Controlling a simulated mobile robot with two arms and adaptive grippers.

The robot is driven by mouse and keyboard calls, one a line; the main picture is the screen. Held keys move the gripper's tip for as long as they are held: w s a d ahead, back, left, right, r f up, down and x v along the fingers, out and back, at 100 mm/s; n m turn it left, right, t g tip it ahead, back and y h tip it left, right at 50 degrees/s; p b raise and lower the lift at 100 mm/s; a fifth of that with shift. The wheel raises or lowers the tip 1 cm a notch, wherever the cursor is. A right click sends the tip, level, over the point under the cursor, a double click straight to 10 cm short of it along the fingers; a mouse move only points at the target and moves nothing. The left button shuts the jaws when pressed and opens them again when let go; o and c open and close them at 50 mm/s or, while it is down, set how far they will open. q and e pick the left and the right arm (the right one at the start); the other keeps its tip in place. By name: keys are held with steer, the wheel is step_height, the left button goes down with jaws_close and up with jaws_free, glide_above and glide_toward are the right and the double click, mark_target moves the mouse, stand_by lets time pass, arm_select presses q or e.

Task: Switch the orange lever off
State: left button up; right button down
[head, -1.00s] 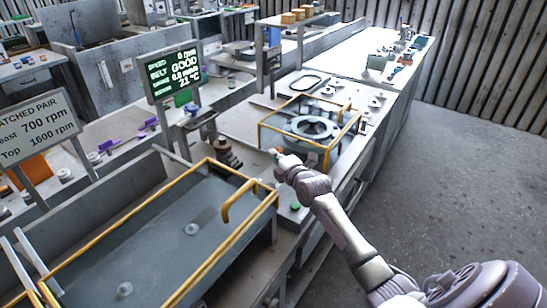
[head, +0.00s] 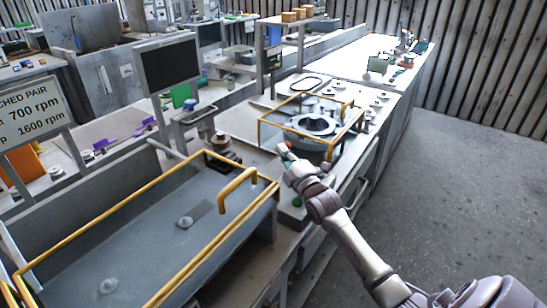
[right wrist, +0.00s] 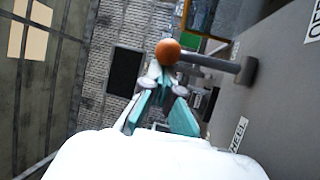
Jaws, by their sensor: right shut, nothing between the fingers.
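The orange lever shows in the right wrist view as a round orange knob (right wrist: 167,52) on a grey rod that comes out of a grey panel (right wrist: 275,105). My right gripper (right wrist: 158,82) is shut and empty, with its teal-padded fingers pointing at the knob. Its tips are right beside the knob; I cannot tell whether they touch. In the head view my right gripper (head: 288,158) is at the bench front near the yellow-framed housing, with a small orange spot at its tip. The lever's rod is hidden there. My left gripper is in neither view.
A dark display screen (head: 168,63) stands over the bench. A yellow-railed trough (head: 140,240) is at the front left. A yellow frame (head: 345,128) surrounds a round housing (head: 313,124). White labels (right wrist: 238,134) are on the panel. The floor at right is clear.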

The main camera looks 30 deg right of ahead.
steer(key=shift+s+d+r+p, duration=0.1)
steer(key=shift+s+d+p, duration=0.3)
steer(key=shift+s, duration=0.4)
steer(key=shift+s+d+f, duration=0.25)
steer(key=shift+s, duration=0.35)
steer(key=shift+s+f, duration=0.2)
steer(key=shift+s, duration=0.1)
steer(key=v, duration=1.1)
steer(key=shift+s+r, duration=0.15)
